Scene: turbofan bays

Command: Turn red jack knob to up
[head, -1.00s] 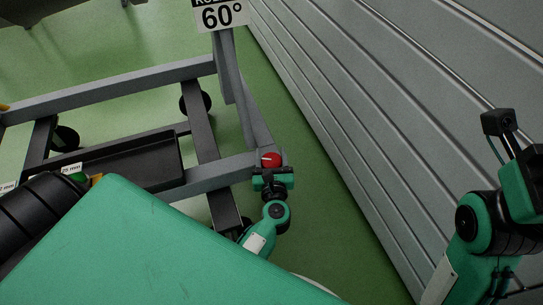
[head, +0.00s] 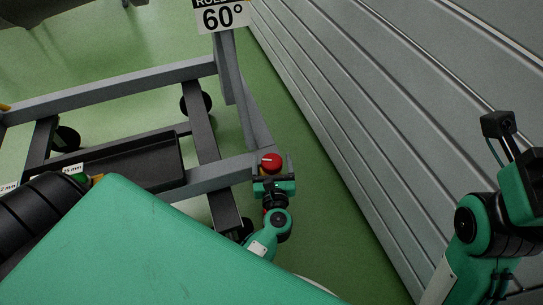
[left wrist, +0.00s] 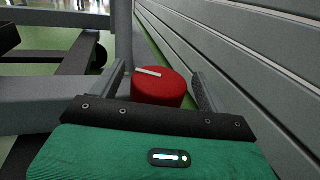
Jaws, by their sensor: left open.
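The red jack knob (head: 271,163) sits at the end of a grey frame beam. It is a round red knob with a white pointer line on its top. In the left wrist view the knob (left wrist: 158,88) stands between the two fingers, its pointer line lying nearly crosswise. My left gripper (head: 272,172) is at the knob's near side, open, with one finger to each side. In the left wrist view a gap shows between the knob and the right finger; the left finger (left wrist: 115,78) is close to it, and I cannot tell whether they touch. My right gripper's fingers do not show.
A ribbed grey wall (head: 380,110) runs along the right. Green floor (head: 325,185) lies clear between the knob and the wall.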

